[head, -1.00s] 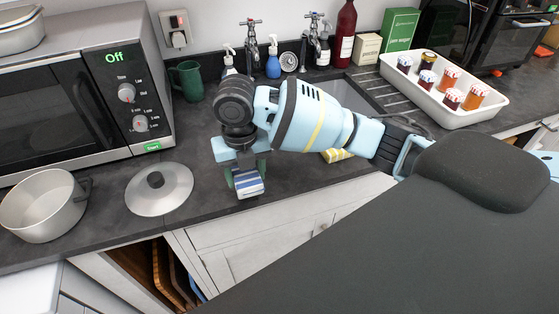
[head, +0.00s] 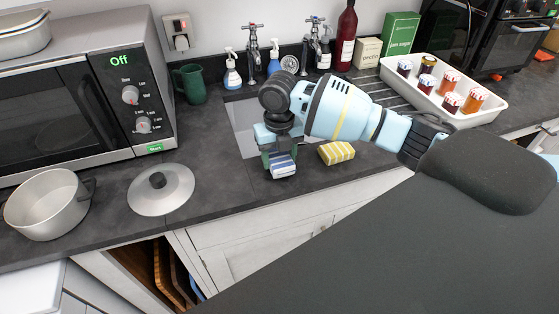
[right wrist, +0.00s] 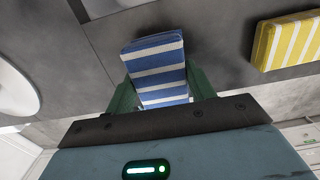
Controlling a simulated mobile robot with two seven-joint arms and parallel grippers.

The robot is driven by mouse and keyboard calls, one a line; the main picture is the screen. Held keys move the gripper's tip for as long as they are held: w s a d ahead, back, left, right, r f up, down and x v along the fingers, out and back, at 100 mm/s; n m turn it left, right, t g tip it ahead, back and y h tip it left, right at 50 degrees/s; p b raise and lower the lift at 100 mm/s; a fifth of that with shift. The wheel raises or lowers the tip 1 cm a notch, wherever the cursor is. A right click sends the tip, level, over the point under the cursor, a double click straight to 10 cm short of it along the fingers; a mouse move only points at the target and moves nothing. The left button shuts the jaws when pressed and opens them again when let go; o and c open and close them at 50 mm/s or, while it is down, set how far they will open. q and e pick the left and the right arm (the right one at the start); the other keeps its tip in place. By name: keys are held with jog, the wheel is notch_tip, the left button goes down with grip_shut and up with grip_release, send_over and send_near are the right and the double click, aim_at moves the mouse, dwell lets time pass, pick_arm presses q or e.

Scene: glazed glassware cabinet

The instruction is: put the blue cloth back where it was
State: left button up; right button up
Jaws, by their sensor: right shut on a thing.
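The blue cloth, folded with blue and white stripes, shows at the tip of my right gripper in the head view (head: 283,168) and between the fingers in the right wrist view (right wrist: 157,68). My right gripper (head: 281,157) is shut on it and points down over the counter, in front of the sink. Whether the cloth touches the counter I cannot tell. A yellow and white striped cloth (head: 337,152) lies on the counter just to the right of it, apart from it; it also shows in the right wrist view (right wrist: 287,42). My left gripper is not in view.
The sink (head: 242,117) lies behind my right gripper, with taps and bottles along the wall. A pot lid (head: 176,192), a pot (head: 48,207) and a microwave (head: 60,105) stand to the left. A white tray of jars (head: 420,98) is at the right. Counter between lid and gripper is bare.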

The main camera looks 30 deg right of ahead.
aim_at(279, 157)
jog(key=shift+f, duration=0.8)
jog(key=shift+f, duration=0.2)
jog(key=o, duration=0.9)
jog(key=shift+r, duration=0.2)
notch_tip(279, 157, up, 12)
jog(key=shift+r, duration=0.1)
